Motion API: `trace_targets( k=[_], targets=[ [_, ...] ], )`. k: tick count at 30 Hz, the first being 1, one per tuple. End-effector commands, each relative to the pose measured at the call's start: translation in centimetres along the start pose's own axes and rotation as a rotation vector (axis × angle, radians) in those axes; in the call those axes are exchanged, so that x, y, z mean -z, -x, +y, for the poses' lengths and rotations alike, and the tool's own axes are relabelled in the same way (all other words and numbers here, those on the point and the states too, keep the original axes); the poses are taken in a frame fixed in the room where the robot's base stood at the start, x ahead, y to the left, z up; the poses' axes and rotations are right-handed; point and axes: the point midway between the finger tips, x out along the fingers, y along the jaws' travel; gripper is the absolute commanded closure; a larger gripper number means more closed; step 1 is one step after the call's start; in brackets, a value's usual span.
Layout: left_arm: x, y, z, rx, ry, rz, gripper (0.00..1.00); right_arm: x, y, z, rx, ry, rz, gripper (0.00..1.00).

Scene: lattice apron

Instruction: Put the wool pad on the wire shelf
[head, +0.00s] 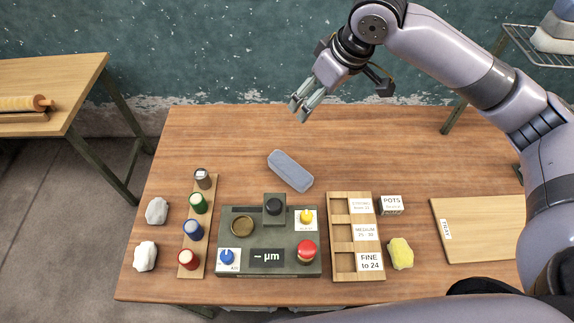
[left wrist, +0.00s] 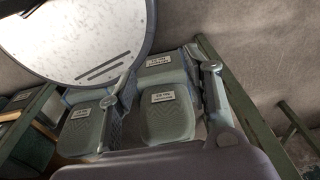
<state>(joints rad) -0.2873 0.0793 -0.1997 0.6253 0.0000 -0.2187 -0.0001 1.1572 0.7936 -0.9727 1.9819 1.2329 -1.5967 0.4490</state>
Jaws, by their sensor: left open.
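No thing in view is labelled as the wool pad. Two whitish lumps (head: 157,211) (head: 145,256) lie at the left of the table, and a grey-blue rounded block (head: 290,170) lies behind the control box. The wire shelf (head: 518,38) shows at the upper right, with whitish and grey-blue items on it. My right gripper (head: 301,112) hangs above the table's back edge, fingers apart and empty. My left gripper (left wrist: 162,92) shows only in the left wrist view, open, with grey-green labelled pieces (left wrist: 168,122) beyond its fingers. I cannot tell whether it touches them.
A control box (head: 270,240), a rack of coloured cylinders (head: 184,262), a slotted wooden holder (head: 341,275), a yellow lump (head: 400,253) and a wooden tray board (head: 485,230) occupy the table front. A round metal disc (left wrist: 85,35) fills the left wrist view's upper left. The table's back is mostly clear.

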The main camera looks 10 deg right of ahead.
Motion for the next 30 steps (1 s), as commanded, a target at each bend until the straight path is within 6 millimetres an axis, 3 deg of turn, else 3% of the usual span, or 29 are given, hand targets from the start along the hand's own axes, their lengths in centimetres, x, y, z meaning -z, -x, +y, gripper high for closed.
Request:
trace_targets(
  k=[1,11,21,25,30],
  targets=[
    [-0.6,-1.3,0.1,-0.001,0.0,-0.006,0.54,-0.5,-1.2,0.0,0.0,0.0,0.0,0.27],
    [-3.2,-6.5,0.5,-0.005,0.0,-0.036,0.54,-2.5,-6.2,0.0,0.0,0.001,0.0,0.27],
    [-2.9,-15.9,0.5,-0.002,0.0,-0.017,0.54,-6.1,-14.8,0.0,0.0,0.001,0.001,0.27],
    [-2.8,-17.6,0.5,-0.002,0.0,-0.011,0.54,-6.7,-16.4,0.0,0.0,0.001,0.001,0.27],
    [-2.8,-17.9,0.5,-0.002,-0.001,-0.012,0.54,-6.9,-17.2,0.0,0.001,0.0,0.0,0.27]
  ],
)
